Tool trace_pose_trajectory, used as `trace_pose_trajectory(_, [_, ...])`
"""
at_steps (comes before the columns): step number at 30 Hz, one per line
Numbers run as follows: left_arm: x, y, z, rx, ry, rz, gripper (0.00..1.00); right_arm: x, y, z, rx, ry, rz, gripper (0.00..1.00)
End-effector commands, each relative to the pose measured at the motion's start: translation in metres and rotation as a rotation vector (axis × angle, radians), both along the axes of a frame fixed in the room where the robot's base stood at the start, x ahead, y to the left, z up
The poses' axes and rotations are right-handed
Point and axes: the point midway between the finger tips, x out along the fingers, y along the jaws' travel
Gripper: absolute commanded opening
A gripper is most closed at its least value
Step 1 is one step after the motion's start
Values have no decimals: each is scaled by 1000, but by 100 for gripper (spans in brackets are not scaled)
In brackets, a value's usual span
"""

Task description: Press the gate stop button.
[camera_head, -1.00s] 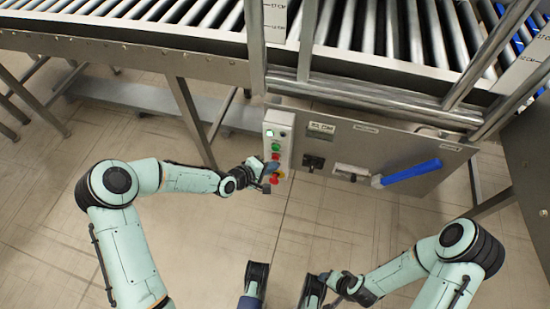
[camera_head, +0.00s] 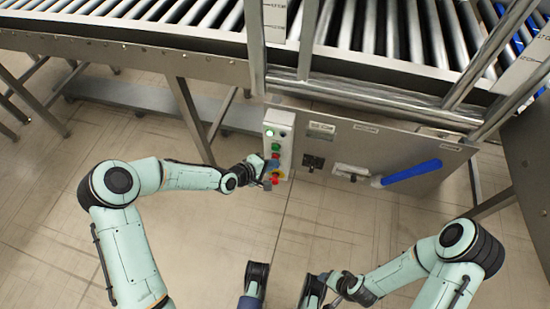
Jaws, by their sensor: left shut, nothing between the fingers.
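A pale button box (camera_head: 279,136) is fixed at the left end of the grey control panel under the conveyor. It carries a lit green lamp near the top, a green button, a red button (camera_head: 275,156) below that, and a larger red button (camera_head: 276,178) low down, partly behind my gripper. Which one is labelled gate stop cannot be read. My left gripper (camera_head: 270,174) is shut and empty, with its fingertips at the lower front of the box. Contact with a button cannot be made out. My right gripper (camera_head: 328,282) is low in the picture, away from the box; its fingers are unclear.
The grey panel (camera_head: 400,160) also has a blue handle (camera_head: 412,173), a dark switch (camera_head: 313,163) and small labels. The roller conveyor (camera_head: 390,35) runs above, with metal posts in front.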

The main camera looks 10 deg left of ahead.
Motion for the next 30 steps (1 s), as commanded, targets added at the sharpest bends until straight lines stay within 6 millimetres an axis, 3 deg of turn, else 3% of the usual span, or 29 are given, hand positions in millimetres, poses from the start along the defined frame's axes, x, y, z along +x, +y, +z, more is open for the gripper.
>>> trace_pose_trajectory(16, [3, 1, 1, 0, -2, 2, 0, 0, 0, 0, 0, 0, 0, 62])
trace_pose_trajectory(30, [-14, 1, 0, 0, -1, 2, 0, 0, 0, 10, 0, -3, 0, 62])
